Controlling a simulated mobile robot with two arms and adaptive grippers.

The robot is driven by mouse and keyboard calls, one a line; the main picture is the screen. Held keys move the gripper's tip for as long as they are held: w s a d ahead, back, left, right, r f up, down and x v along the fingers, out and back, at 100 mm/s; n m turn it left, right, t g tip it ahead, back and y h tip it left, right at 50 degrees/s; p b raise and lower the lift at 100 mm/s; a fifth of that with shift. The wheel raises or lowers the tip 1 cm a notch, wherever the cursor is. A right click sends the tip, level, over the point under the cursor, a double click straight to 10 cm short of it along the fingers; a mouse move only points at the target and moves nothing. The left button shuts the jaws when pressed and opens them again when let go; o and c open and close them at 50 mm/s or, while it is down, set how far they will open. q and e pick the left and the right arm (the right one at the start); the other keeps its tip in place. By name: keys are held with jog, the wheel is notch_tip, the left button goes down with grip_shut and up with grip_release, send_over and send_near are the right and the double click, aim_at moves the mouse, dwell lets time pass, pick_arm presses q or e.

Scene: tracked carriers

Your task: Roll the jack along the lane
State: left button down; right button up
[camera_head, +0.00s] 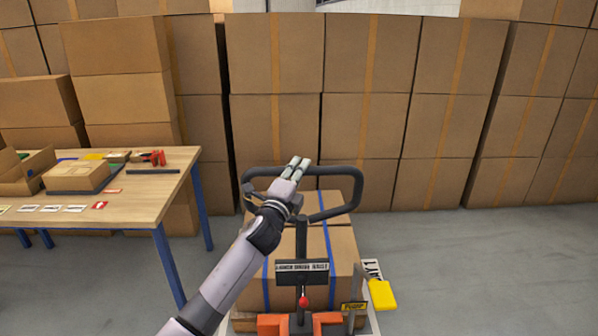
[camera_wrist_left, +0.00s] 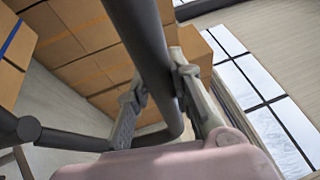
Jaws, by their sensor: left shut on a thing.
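The jack (camera_head: 302,273) stands in front of me in the head view, with a dark loop handle (camera_head: 345,205) on top and an orange base. Its handle bar (camera_wrist_left: 142,40) runs between the fingers in the left wrist view. My left gripper (camera_head: 298,165) is shut on the top bar of the handle, left of its middle; its fingers also show in the left wrist view (camera_wrist_left: 160,88). Strapped cartons (camera_head: 342,250) with blue bands sit just beyond the handle, low down. My right gripper is not in view.
A wooden table (camera_head: 135,200) with blue legs stands at the left, holding cards, a carton and small tools. Stacked cartons (camera_head: 370,120) form a wall across the back. A yellow block (camera_head: 382,294) is beside the jack's right side. Grey floor (camera_head: 480,270) is open at the right.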

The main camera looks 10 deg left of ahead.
pick_arm(q)
jog(key=shift+w+a+f, duration=0.1)
jog(key=shift+w+f, duration=0.15)
jog(key=shift+w, duration=0.05)
jog(key=c, duration=1.7)
grip_release()
jog(key=shift+o, duration=1.4)
jog(key=shift+r, duration=0.15)
jog(key=v, duration=1.2)
